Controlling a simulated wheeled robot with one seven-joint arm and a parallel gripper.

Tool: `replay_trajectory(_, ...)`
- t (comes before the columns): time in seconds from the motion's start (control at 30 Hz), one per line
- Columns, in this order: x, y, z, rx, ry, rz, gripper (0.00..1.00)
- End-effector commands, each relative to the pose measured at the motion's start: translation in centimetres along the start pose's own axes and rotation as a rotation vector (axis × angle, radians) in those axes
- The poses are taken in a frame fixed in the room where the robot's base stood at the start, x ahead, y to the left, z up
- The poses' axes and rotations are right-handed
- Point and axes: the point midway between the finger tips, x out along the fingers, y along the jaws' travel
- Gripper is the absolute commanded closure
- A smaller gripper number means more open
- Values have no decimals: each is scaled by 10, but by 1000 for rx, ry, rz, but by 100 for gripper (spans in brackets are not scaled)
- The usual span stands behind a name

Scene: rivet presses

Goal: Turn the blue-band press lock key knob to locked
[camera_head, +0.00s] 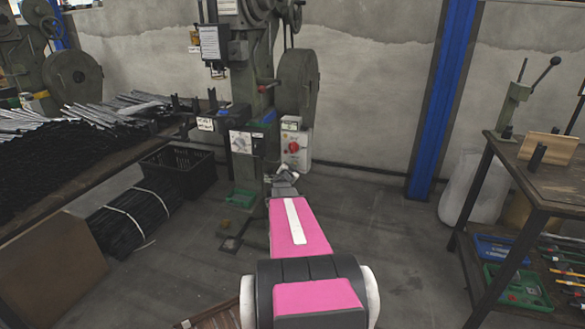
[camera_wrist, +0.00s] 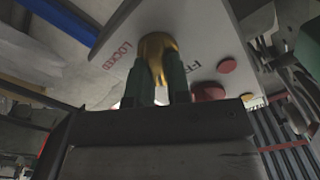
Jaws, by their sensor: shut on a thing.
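The gold lock key knob (camera_wrist: 156,48) sits on a pale panel (camera_wrist: 208,38) in the wrist view. Red LOCKED lettering is to its left, and dark lettering, partly hidden, is to its right. My gripper (camera_wrist: 159,80) has its two green fingers shut on the knob's sides. Which mark the knob points at cannot be told. In the head view my gripper (camera_head: 285,178) is in front of the green press (camera_head: 255,75), low by its pale boxes. The knob is not discernible there. A small blue patch shows on the press.
Red buttons (camera_wrist: 227,66) lie beside the knob. A grey box with a red knob (camera_head: 294,147) stands right of the press. A black crate (camera_head: 180,168) and a bench with dark rods are left. A table (camera_head: 535,165) is right.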

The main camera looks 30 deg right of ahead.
Motion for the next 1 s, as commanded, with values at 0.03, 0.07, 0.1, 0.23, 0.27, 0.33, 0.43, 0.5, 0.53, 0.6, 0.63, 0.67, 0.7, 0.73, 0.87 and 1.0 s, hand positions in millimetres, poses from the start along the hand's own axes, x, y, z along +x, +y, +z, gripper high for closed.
replay_trajectory(0.03, 0, 1, 0, 44, 1, 1, 100)
replay_trajectory(0.07, 0, 1, 0, 73, 1, 1, 100)
replay_trajectory(0.1, 0, 2, 0, 111, 1, 1, 100)
replay_trajectory(0.23, 0, 3, 0, 234, 1, 0, 100)
replay_trajectory(0.27, 0, 3, 0, 263, 1, 0, 100)
replay_trajectory(0.33, 0, 4, 0, 329, 1, 0, 100)
replay_trajectory(0.43, 0, 4, 0, 424, 1, 0, 100)
replay_trajectory(0.5, 0, 5, 1, 491, 1, 0, 100)
replay_trajectory(0.53, 0, 5, 1, 519, 2, 0, 100)
replay_trajectory(0.6, 0, 6, 1, 584, 1, 0, 100)
replay_trajectory(0.63, 0, 6, 1, 612, 1, 0, 100)
replay_trajectory(0.67, 0, 6, 2, 639, 1, 0, 100)
replay_trajectory(0.7, 0, 7, 2, 674, 1, 0, 100)
replay_trajectory(0.73, 0, 7, 2, 700, 1, 0, 100)
replay_trajectory(0.87, 0, 8, 3, 801, 1, 0, 100)
replay_trajectory(1.0, 0, 8, 3, 891, 1, 0, 100)
